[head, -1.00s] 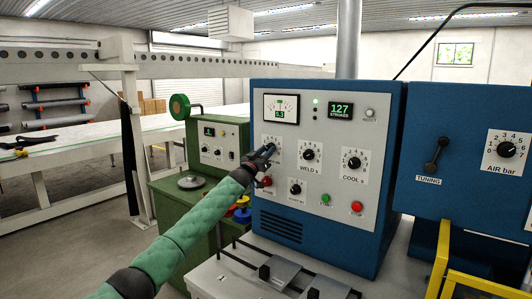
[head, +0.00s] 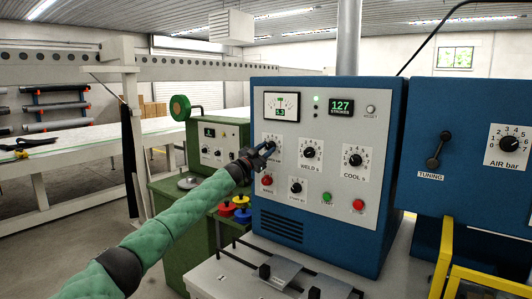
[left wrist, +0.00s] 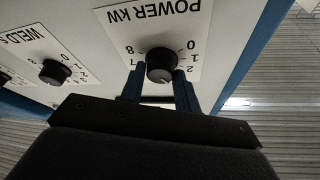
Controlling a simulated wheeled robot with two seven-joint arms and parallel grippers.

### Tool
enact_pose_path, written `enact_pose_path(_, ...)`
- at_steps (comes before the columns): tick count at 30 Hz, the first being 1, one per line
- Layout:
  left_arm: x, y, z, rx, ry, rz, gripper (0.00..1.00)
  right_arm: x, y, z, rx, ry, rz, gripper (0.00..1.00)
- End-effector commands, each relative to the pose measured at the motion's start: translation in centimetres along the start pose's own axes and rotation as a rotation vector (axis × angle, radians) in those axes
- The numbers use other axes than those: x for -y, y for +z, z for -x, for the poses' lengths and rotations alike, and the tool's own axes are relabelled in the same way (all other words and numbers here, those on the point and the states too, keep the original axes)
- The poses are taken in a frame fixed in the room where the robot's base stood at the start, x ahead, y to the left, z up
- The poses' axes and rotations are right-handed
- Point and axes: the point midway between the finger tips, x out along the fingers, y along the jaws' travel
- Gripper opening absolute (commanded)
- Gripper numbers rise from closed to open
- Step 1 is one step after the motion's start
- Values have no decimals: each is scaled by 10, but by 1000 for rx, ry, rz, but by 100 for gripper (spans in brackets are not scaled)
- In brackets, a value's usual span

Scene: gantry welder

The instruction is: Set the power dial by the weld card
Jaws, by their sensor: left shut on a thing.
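The power dial (left wrist: 161,66) is a black knob on a white plate marked POWER KW (left wrist: 152,28), upside down in the left wrist view. My left gripper (left wrist: 159,88) has its two blue fingers on either side of the knob, shut on it. In the head view my left gripper (head: 262,153) reaches the upper left dial of the blue panel (head: 325,116) and partly hides that dial. The numbers 0, 1, 2, 7 and 8 show around the knob. No weld card can be made out. My right gripper is not in view.
The WELD dial (head: 309,152) and COOL dial (head: 354,160) sit to the right on the panel. A red knob (head: 267,180) and a small dial (head: 296,188) lie just below. A green cabinet (head: 215,150) stands to the left.

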Motion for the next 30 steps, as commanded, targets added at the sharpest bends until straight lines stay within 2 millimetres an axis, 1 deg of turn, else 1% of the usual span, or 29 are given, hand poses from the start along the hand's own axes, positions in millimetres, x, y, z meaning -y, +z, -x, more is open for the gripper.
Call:
enact_pose_path(6,1,1,0,1,20,-50,9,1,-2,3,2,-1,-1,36)
enact_pose_path(19,1,1,0,1,23,-57,9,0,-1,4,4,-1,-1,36)
enact_pose_path(20,1,1,0,1,23,-57,38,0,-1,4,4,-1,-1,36)
enact_pose_path(21,1,1,0,1,23,-57,46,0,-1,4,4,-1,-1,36)
enact_pose_path(22,1,0,0,1,23,-57,51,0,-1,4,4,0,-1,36)
enact_pose_path(23,1,1,0,1,23,-57,54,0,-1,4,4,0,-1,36)
enact_pose_path(30,0,0,0,1,23,-56,54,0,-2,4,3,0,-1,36)
